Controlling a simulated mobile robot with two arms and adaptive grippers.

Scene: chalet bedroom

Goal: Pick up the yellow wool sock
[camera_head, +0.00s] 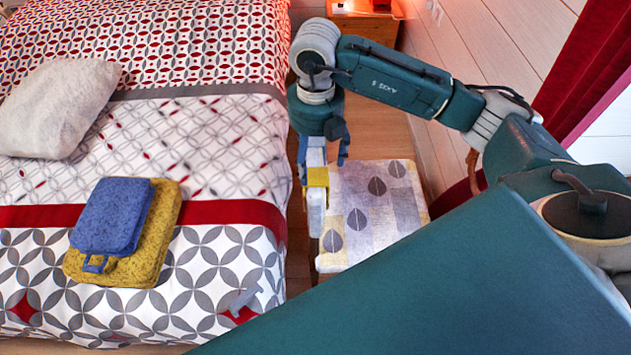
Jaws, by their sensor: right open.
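My right gripper (321,164) points down above the left edge of a stool with a leaf-patterned top (385,205). I cannot tell whether this yellow piece is the wool sock. No other clear yellow sock shape shows. My left gripper is not in view.
A wooden nightstand (372,27) stands behind my arm. A red curtain (588,75) hangs right.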

